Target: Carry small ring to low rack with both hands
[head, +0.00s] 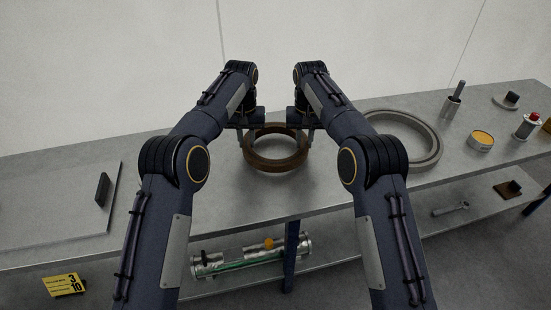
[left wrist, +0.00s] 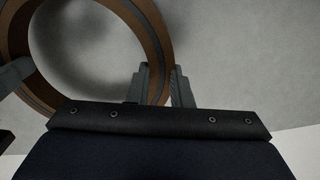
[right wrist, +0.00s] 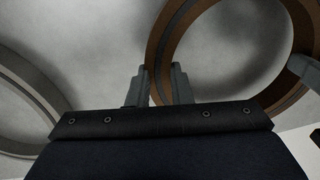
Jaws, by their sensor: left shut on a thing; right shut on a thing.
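The small ring (head: 275,164) is brown and lies level at the middle of the bench in the head view, with its far side partly behind my grippers. My left gripper (head: 240,139) is shut on the ring's left side; in the left wrist view its fingers (left wrist: 160,84) pinch the brown band (left wrist: 155,40). My right gripper (head: 309,138) is shut on the ring's right side; in the right wrist view its fingers (right wrist: 160,84) straddle the band (right wrist: 160,45). I cannot tell whether the ring touches the bench. I cannot make out the low rack for certain.
A larger grey ring (head: 430,152) lies close to the right. Beyond it are a tin (head: 480,140), a cup with a tool (head: 450,106) and a red bottle (head: 527,126). A plate with a dark block (head: 102,189) is left. A lower shelf holds clear tubes (head: 250,257) and a wrench (head: 451,209).

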